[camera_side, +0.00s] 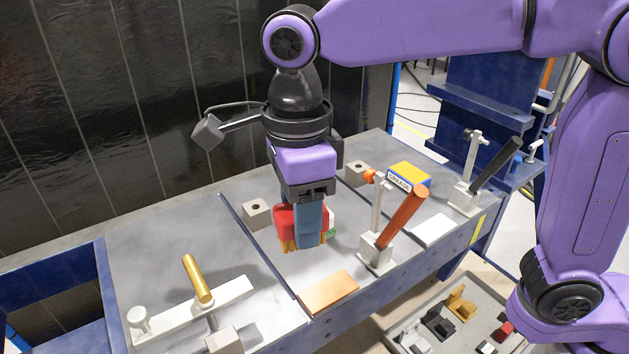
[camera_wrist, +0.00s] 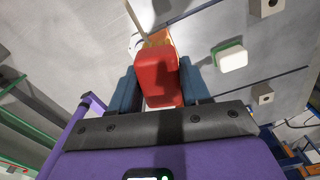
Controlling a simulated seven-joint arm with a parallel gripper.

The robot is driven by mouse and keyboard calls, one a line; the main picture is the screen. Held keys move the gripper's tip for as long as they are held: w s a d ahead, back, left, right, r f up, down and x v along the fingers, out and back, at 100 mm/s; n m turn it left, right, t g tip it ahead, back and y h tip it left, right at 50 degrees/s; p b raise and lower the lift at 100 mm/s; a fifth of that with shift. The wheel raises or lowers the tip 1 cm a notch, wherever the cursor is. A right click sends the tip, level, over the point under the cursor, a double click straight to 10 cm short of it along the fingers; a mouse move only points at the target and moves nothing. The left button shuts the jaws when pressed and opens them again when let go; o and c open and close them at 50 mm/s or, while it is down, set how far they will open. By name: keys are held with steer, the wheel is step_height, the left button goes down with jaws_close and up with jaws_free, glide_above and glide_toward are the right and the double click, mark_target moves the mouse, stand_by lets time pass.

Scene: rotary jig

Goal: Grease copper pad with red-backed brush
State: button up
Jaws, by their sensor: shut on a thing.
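The red-backed brush (camera_side: 286,222) has yellow bristles pointing down. My gripper (camera_side: 310,240), with blue fingers, is shut on it and holds it above the bench. In the wrist view the red brush back (camera_wrist: 158,82) sits between the two fingers. The copper pad (camera_side: 328,291) lies flat near the bench's front edge, below and slightly right of the brush in the side view, apart from it. In the wrist view an orange patch shows just past the brush, mostly hidden by it. The yellow and blue grease box (camera_side: 408,175), labelled GREASE, stands farther back on the right.
A white-and-green brush (camera_wrist: 231,57) lies on the bench beside my gripper. An orange-handled clamp (camera_side: 402,215) stands right of the copper pad. A gold-handled lever (camera_side: 197,278) is at left. Grey blocks (camera_side: 257,213), a white pad (camera_side: 433,231) and a black-handled clamp (camera_side: 495,165) stand around.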

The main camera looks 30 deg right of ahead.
steer(key=f, duration=0.4)
steer(key=shift+s+a+f, duration=0.2)
steer(key=shift+s+a, duration=0.15)
steer(key=shift+f, duration=3.95)
steer(key=shift+d+f, duration=0.15)
steer(key=shift+d, duration=0.15)
steer(key=d, duration=0.2)
steer(key=d+r, duration=0.1)
steer(key=d, duration=0.1)
steer(key=shift+d+r, duration=0.1)
steer(key=shift+d, duration=2.45)
steer(key=shift+a, duration=4.65)
steer(key=shift+a+r, duration=0.1)
steer(key=shift+a, duration=0.15)
steer(key=shift+f, duration=0.2)
steer(key=shift+r, duration=3.35)
